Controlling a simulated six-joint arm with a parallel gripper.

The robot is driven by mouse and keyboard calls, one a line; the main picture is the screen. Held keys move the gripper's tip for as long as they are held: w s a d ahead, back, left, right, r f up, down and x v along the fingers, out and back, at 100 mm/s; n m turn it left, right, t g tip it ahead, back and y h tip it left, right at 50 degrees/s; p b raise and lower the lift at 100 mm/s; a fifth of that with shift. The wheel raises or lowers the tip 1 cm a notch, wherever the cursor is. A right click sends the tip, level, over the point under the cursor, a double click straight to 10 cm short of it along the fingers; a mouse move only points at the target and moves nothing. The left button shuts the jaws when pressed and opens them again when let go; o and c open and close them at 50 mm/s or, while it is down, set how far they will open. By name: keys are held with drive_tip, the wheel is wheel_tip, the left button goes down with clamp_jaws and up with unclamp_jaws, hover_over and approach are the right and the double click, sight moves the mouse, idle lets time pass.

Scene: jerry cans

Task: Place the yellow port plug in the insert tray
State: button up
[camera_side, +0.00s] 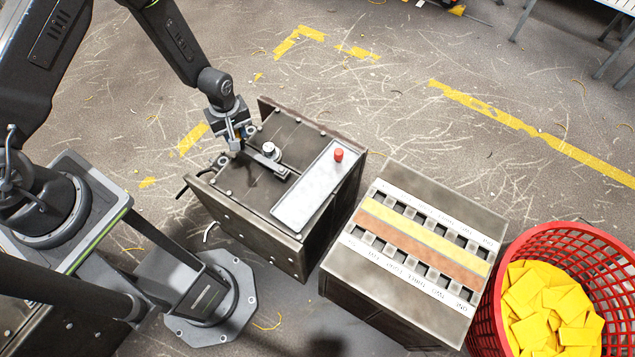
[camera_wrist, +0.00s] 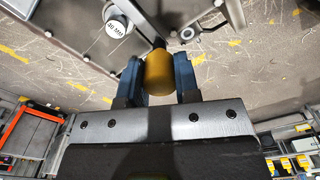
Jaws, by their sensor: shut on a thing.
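My gripper (camera_side: 236,143) is over the left end of a dark metal box. In the wrist view its two blue fingers (camera_wrist: 159,78) are shut on the yellow port plug (camera_wrist: 159,72), a rounded yellow piece. In the side view the fingers mostly hide the plug. A pale flat tray (camera_side: 303,200), which looks like the insert tray, lies on the right part of the box top. A small red plug (camera_side: 338,154) stands near its far end. The rest of the tray is bare. My gripper is left of the tray and apart from it.
A round white-topped fitting marked "40 MM" (camera_wrist: 115,27) stands by the gripper, and also shows in the side view (camera_side: 269,148). Right of the box is a slotted block (camera_side: 460,310) with yellow and orange strips. A red basket (camera_side: 480,315) holds yellow pieces.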

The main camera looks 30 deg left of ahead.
drive_tip(key=s+d+m, duration=0.2)
drive_tip(key=d+m, duration=0.3)
drive_tip(key=d, duration=0.2)
hover_over(296, 210)
drive_tip(key=shift+m, duration=0.4)
wheel_tip(296, 210, down, 12)
drive_tip(key=shift+a+f, duration=0.1)
drive_tip(key=shift+f, duration=1.9)
drive_tip(key=shift+f, duration=0.1)
drive_tip(key=o, duration=1)
